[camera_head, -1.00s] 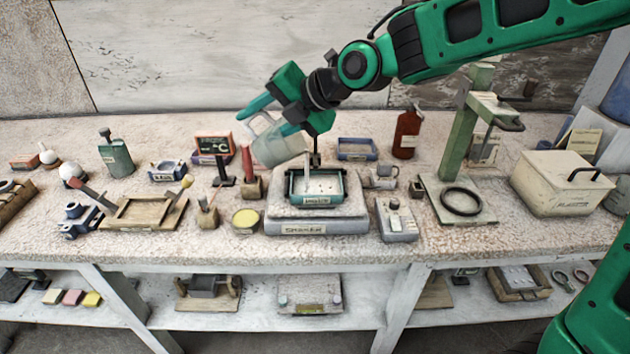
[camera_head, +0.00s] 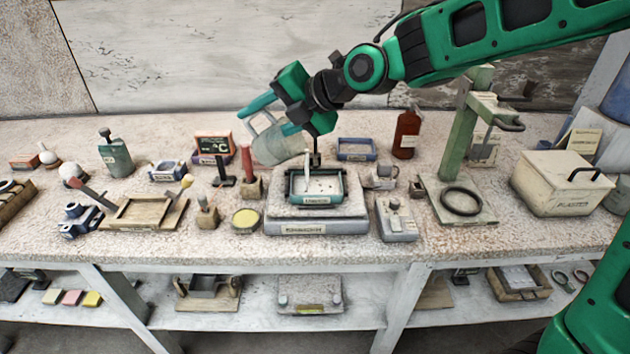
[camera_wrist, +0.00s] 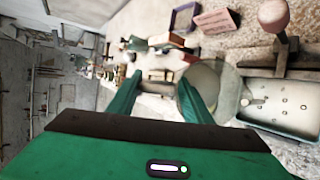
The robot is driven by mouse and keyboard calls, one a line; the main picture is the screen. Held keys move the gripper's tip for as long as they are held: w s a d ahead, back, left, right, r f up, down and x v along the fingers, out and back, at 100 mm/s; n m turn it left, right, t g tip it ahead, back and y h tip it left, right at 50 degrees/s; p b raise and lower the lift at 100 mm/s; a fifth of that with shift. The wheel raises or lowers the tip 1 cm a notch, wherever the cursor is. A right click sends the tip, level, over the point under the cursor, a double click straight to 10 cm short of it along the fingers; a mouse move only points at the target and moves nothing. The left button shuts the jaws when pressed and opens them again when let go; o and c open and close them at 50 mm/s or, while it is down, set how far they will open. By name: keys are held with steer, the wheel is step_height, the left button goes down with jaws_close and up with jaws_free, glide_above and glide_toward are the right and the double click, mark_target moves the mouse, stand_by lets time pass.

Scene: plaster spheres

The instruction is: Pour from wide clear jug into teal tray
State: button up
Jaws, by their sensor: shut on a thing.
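My gripper (camera_head: 277,117) is shut on the wide clear jug (camera_head: 277,146) and holds it tilted in the air, its lower end toward the tray. In the wrist view, the jug (camera_wrist: 222,88) shows by the green fingers. The teal tray (camera_head: 291,198) sits on a grey scale on the bench, below and to the right of the jug. A white streak stands between the jug's lip and the tray, and small pale specks lie on the tray floor. The tray also shows at the right of the wrist view (camera_wrist: 262,88). The jug's contents are hard to make out.
The scale (camera_head: 290,226) has a label on its front. A red-handled tool in a wooden block (camera_head: 250,185) stands close left of the tray. A grey box with knobs (camera_head: 396,220) is right. A green stand (camera_head: 462,150) stands farther right. A blue tray (camera_head: 356,149) lies behind.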

stand_by(0.4)
steer(key=shift+a+f+h, duration=0.15)
steer(key=shift+a+h, duration=0.25)
steer(key=shift+h, duration=0.1)
steer(key=shift+w+a+f+h, duration=0.15)
steer(key=shift+a+f+h, duration=0.35)
steer(key=shift+h, duration=0.5)
steer(key=shift+w+a+r+n+g+h, duration=0.1)
steer(key=shift+a+r+n+g+h, duration=0.1)
steer(key=shift+r+h, duration=0.65)
steer(key=shift+w+a+r+n+g+h, duration=0.1)
steer(key=shift+r+n+h, duration=0.1)
steer(key=shift+r+h, duration=0.6)
steer(key=shift+d+r+h, duration=0.15)
steer(key=shift+r+h, duration=0.75)
steer(key=shift+h, duration=0.55)
jaws_close()
steer(key=shift+w+d+r+h, duration=0.1)
steer(key=shift+w+r+h, duration=0.1)
steer(key=shift+h, duration=0.1)
steer(key=shift+d+r+h, duration=0.15)
steer(key=shift+r+h, duration=0.05)
steer(key=shift+h, duration=0.1)
steer(key=shift+s, duration=0.1)
